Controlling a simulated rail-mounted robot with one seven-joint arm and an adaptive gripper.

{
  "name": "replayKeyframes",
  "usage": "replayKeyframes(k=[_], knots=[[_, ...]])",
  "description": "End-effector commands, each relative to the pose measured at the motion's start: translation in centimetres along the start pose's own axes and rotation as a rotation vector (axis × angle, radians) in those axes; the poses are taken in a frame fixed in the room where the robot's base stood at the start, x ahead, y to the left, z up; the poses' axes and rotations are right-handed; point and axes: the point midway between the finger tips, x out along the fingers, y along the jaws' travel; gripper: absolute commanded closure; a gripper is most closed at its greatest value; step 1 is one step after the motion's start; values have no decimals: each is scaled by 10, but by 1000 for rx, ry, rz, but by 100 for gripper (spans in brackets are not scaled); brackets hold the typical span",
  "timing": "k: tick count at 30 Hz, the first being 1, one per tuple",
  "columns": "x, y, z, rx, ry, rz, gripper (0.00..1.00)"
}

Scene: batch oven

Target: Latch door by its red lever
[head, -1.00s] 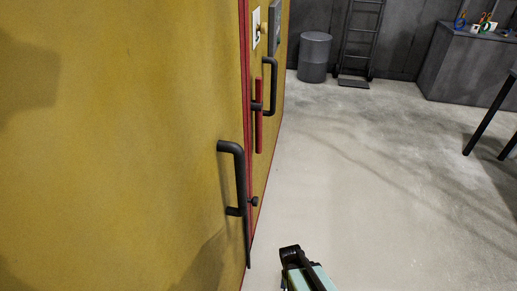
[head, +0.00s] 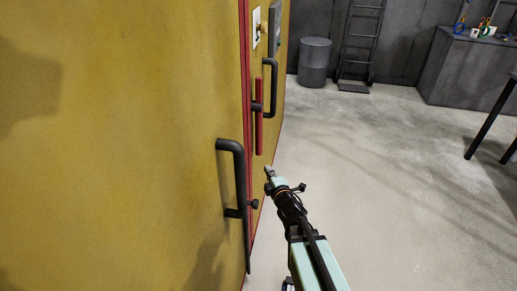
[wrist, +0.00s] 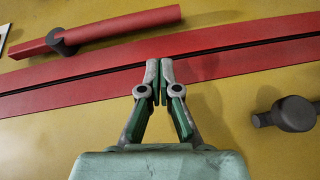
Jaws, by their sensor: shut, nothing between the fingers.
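The red lever (head: 259,116) is a straight red bar on a dark pivot, standing upright on the yellow oven front in the head view. In the wrist view the red lever (wrist: 120,30) lies across the upper left, beside the red door edging. The yellow door (head: 120,130) fills the left of the head view, with its red edge close to the frame. My gripper (head: 268,171) is below and slightly right of the lever. In the wrist view my gripper (wrist: 159,65) has its fingertips together over the red edging, apart from the lever, with nothing held.
A black door handle (head: 238,180) and a dark round knob (wrist: 293,114) project near my gripper. Another black handle (head: 272,88) is beside the lever. A grey bin (head: 314,62) and a cabinet (head: 465,70) stand far back.

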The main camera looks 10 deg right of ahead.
Motion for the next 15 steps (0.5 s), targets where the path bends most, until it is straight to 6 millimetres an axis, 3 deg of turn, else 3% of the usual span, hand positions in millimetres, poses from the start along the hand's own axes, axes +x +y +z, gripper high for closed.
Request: replayKeyframes(k=[6, 15], knots=[[-2, 16, -21, -115, 92, 81, 100], [-2, 16, -21, -133, 93, 84, 100]])
